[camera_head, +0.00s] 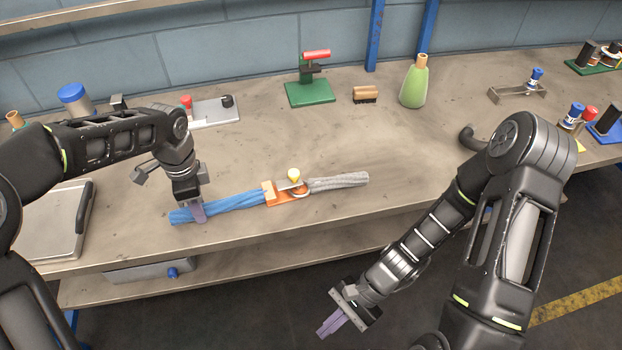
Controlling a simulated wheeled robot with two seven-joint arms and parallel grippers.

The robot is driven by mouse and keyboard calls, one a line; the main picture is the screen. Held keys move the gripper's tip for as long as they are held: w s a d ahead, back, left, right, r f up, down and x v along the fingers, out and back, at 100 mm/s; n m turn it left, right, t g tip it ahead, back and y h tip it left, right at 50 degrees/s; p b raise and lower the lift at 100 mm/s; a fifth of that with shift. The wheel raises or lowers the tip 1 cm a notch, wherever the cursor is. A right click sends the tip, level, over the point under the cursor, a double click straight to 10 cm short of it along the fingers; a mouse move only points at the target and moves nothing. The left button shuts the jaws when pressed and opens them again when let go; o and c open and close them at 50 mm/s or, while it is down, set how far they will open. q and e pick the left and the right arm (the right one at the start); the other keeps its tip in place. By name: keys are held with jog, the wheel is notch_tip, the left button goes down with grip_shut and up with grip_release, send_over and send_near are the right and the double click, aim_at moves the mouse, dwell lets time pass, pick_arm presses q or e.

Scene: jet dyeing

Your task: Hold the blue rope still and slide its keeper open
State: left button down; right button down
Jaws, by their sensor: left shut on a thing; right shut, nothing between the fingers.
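The blue rope (235,202) lies on the workbench near its front edge. Its right end meets an orange keeper (272,197) with a metal plate and a pale yellow knob (294,176) on top. A grey rope (338,182) extends from the keeper's right side. My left gripper (198,213) points down and is shut on the blue rope near its left end. My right gripper (330,325) is shut and empty, out in front of the bench and below its top, well away from the keeper. Whether the keeper is open or closed is unclear.
A green-based press with a red handle (316,54), a brush (365,94) and a green bottle (414,82) stand behind the ropes. A flat metal scale-like plate (50,225) lies at left. The bench (420,150) is clear right of the grey rope.

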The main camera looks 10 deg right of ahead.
jog(key=w+d+r+m+t+y, duration=0.3)
jog(key=w+d+r+m+t, duration=0.3)
jog(key=r, duration=0.5)
jog(key=w+d+r+m+t+y, duration=0.3)
jog(key=w+d+r+m+t, duration=0.4)
jog(key=w+r, duration=0.3)
jog(key=shift+w+r+m+t, duration=0.4)
jog(key=shift+w+m, duration=0.1)
jog(key=shift+w, duration=0.1)
send_near(289, 179)
jog(key=w+a+r, duration=0.2)
jog(key=a, duration=0.1)
jog(key=shift+w+a+r, duration=0.1)
jog(key=shift+w+r, duration=0.2)
jog(key=shift+r, duration=0.05)
